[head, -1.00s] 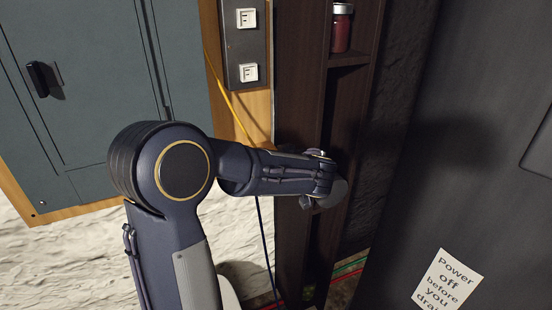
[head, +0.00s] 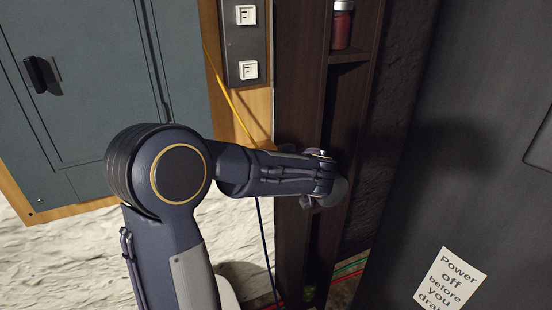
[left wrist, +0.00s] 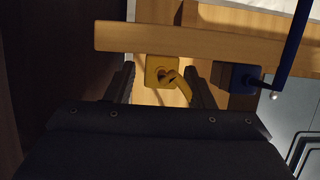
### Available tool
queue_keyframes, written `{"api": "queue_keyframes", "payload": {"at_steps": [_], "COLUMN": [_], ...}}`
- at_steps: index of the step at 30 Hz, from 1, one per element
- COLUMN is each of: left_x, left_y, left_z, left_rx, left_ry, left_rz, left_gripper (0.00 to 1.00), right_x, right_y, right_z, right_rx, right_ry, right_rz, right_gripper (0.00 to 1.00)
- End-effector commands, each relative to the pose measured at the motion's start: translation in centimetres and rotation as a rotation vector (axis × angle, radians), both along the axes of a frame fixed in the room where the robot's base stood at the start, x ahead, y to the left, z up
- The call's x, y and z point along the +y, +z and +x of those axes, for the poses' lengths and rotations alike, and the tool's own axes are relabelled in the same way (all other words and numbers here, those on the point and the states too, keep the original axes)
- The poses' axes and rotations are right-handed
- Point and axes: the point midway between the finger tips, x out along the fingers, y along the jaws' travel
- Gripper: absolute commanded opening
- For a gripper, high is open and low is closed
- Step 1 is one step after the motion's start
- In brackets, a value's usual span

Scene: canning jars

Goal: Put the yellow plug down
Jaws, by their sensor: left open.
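The yellow plug (left wrist: 156,70) shows in the left wrist view as a small yellow block with a cable at its lower right. It is between the two fingers of my left gripper (left wrist: 162,82), which is open. I cannot tell whether it rests on a surface. A wooden bar (left wrist: 215,42) crosses just beyond it. In the head view my wrist hides the plug and fingers; a yellow cable (head: 232,98) runs down behind my arm. My right gripper is in neither view.
A blue plug (left wrist: 234,77) with a blue cable sits right of the yellow one. A dark shelf (head: 300,80) holds a red jar (head: 342,28). A dark panel with a paper sign (head: 450,280) stands at the right, a grey cabinet (head: 85,95) at the left.

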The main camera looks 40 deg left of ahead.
Motion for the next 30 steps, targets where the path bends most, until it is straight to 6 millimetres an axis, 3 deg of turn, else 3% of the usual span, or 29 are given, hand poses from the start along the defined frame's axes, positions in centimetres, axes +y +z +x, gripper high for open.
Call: {"api": "queue_keyframes", "payload": {"at_steps": [5,19,25,30], "left_x": [-0.3,-8.5,-9.8,-9.5], "left_y": [1.1,4.5,5.1,4.8], "left_z": [-0.1,-4.3,-5.1,-5.7], "left_rx": [-0.001,-0.002,0.0,0.029], "left_ry": [-0.002,-0.003,0.0,0.0], "left_rz": [0.001,-0.001,0.0,-0.014], "left_gripper": [0.49,0.49,0.49,0.49], "right_x": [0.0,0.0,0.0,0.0], "right_y": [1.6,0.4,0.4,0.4], "right_z": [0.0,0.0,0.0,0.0], "right_rx": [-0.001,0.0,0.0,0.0], "right_ry": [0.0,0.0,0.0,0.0], "right_rz": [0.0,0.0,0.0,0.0], "right_gripper": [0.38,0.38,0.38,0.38]}}
